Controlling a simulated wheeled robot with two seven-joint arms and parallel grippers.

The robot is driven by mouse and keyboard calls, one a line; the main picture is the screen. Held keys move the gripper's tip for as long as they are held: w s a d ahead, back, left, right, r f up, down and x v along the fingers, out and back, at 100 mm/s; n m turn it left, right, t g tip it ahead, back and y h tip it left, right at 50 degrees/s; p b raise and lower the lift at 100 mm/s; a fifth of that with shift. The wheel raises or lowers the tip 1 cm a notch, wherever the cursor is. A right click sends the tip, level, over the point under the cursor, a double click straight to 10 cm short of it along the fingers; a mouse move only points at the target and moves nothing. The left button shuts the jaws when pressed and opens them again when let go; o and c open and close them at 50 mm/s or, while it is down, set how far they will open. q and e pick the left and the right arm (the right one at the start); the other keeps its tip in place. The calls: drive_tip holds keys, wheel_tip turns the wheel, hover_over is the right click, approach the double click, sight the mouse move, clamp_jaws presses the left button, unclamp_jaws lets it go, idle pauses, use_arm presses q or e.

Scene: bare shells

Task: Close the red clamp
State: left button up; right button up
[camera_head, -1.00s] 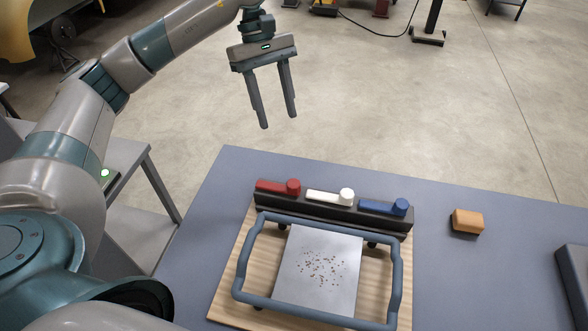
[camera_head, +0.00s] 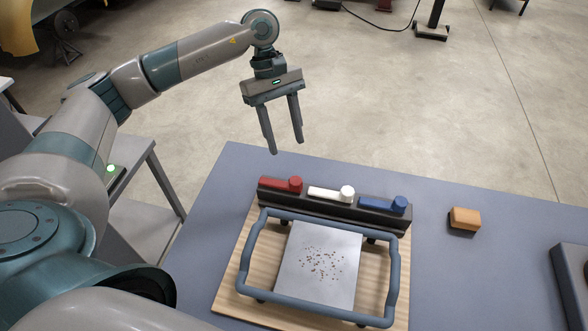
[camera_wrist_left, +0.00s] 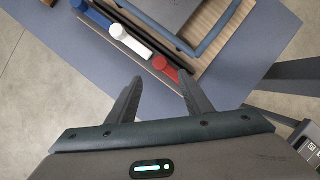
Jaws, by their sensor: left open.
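The red clamp (camera_head: 281,184) is a short lever with a round knob, at the left end of a dark bar (camera_head: 334,207) on the fixture. The white clamp (camera_head: 331,194) and the blue clamp (camera_head: 383,205) sit beside it to the right. My left gripper (camera_head: 286,148) is open and empty, above and behind the red clamp, fingers pointing down. In the left wrist view, the red clamp (camera_wrist_left: 166,69) lies ahead of the open fingers, near the right finger, apart from them. My right gripper is not in view.
The fixture has a blue-grey tubular frame (camera_head: 397,262) around a metal plate (camera_head: 318,265) with small specks, on a wooden board (camera_head: 232,290). An orange-brown block (camera_head: 464,219) lies on the grey-blue table (camera_head: 500,235) to the right. A dark object (camera_head: 572,275) stands at the right edge.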

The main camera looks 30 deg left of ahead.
sight(295, 179)
use_arm(q)
drive_tip(key=p+x, duration=0.3)
drive_tip(key=x, duration=0.6)
drive_tip(key=shift+f+p, duration=0.2)
drive_tip(key=shift+p, duration=0.1)
drive_tip(key=shift+s+d+f, duration=0.15)
drive_tip(key=shift+d+f, duration=0.05)
drive_tip(key=shift+f, duration=0.4)
drive_tip(key=shift+c, duration=0.4)
clamp_jaws()
